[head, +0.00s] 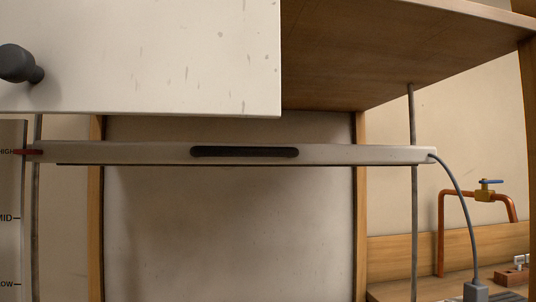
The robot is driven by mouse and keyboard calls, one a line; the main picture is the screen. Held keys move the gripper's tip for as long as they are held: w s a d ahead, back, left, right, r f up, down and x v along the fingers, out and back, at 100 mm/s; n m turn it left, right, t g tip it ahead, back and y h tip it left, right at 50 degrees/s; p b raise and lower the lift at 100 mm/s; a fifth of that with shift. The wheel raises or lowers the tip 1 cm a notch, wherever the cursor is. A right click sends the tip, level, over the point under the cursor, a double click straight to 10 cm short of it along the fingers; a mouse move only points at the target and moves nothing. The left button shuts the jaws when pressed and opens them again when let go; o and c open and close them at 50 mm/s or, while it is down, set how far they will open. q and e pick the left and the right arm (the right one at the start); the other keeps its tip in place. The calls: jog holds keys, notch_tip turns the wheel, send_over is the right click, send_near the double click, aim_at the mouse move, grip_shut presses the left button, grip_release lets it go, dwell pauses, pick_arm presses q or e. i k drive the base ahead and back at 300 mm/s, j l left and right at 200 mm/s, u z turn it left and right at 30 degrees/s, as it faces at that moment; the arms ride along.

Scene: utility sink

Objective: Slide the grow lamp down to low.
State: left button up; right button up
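The grow lamp (340,154) is a long pale bar across the middle of the head view, with a dark handle (245,152) on its front. It spans two vertical grey rods (413,120). At the far left, a scale plate (12,185) carries the marks HIGH, MID and LOW, the last two partly cut off by the picture's edge. A red pointer (29,152) at the lamp's left end lines up with HIGH. Neither of my grippers is in view.
A pale cabinet door (150,55) with a dark knob (20,64) hangs in front, above the lamp. A wooden shelf (370,50) is overhead. A cord (464,215) drops from the lamp's right end to a grey plug (476,290). Copper piping (440,230) with a blue-handled valve (487,185) stands right.

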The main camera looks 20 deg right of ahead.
aim_at(59, 152)
jog(key=k+l+u, duration=0.35)
jog(key=l, duration=0.25)
jog(key=k+l+u, duration=0.35)
jog(key=k+l, duration=0.15)
